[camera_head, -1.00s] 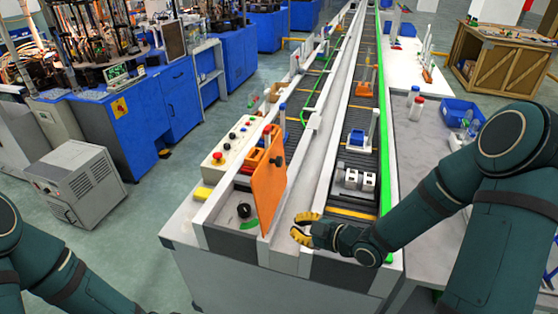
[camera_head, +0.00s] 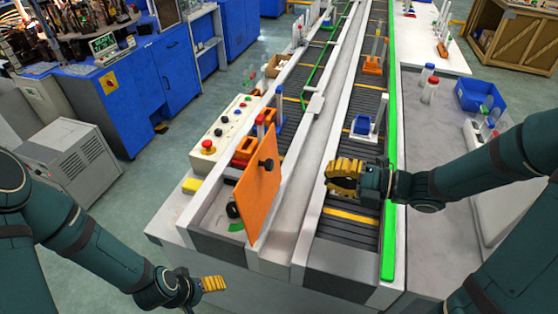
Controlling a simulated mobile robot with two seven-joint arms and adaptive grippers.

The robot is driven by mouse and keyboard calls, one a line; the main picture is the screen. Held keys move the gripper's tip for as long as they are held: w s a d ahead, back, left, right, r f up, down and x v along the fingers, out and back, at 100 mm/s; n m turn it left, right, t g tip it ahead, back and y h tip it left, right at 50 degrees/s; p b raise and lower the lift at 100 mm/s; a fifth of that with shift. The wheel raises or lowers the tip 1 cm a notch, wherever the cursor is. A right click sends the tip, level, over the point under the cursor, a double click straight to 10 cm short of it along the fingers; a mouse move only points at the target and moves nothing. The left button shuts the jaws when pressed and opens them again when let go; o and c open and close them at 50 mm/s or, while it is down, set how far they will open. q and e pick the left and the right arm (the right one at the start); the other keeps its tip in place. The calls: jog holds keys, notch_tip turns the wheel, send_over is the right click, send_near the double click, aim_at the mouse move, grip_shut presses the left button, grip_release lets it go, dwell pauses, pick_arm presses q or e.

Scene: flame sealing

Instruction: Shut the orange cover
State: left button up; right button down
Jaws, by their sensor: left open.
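The orange cover (camera_head: 256,200) stands raised and open, tilted up at the near end of the left-hand track, with a black knob on its face. A black dial (camera_head: 232,210) and a green mark show in the recess to its left. My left gripper (camera_head: 214,284) is open and empty, low in front of the machine's near end and below and left of the cover. My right gripper (camera_head: 343,178) is over the right-hand conveyor, to the right of the cover and apart from it. Its fingers are seen edge-on, and I cannot tell their opening.
A control panel (camera_head: 226,128) with a red button sits left of the cover. Orange blocks (camera_head: 247,148) stand behind it. A blue holder (camera_head: 363,127) is on the conveyor. A blue bin (camera_head: 479,94) and bottles stand on the right bench. Open floor lies to the left.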

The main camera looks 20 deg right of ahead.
aim_at(270, 165)
jog(key=x, duration=1.3)
jog(key=shift+a, duration=0.1)
jog(key=shift+r, duration=0.1)
